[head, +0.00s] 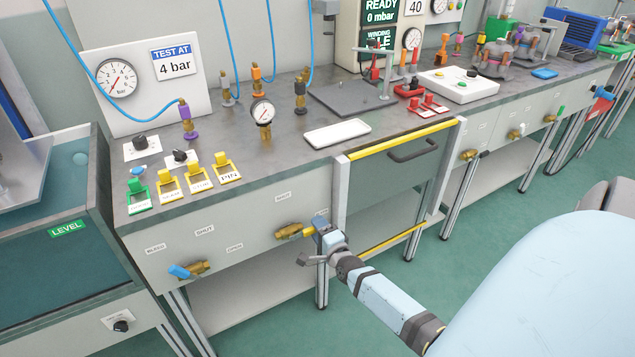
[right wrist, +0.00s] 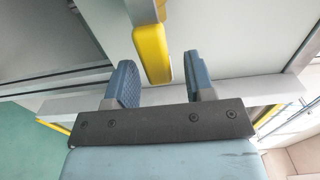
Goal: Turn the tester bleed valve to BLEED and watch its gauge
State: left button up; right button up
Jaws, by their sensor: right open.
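The valve with a blue handle (head: 181,272) sits low on the left of the bench front, below a label that appears to read BLEED (head: 155,248). A second brass valve (head: 288,231) with a yellow handle is to its right, with OPEN and SHUT labels around it. My right gripper (head: 319,228) is open at this yellow handle. In the right wrist view the yellow handle (right wrist: 152,52) lies between the two spread fingers (right wrist: 161,77), not clamped. The round gauge (head: 117,77) is on the white TEST AT 4 bar board; its reading is too small to tell. My left gripper is not in view.
A smaller gauge (head: 262,112) stands on the bench top. A yellow-edged drawer or guard frame (head: 402,138) is just right of my gripper. A water tank marked LEVEL (head: 67,229) is at the left. Open floor (head: 400,270) lies in front of the bench.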

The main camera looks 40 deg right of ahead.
jog(key=p+v, duration=0.1)
jog(key=v, duration=1.2)
jog(key=shift+p, duration=0.3)
jog(key=shift+s, duration=0.15)
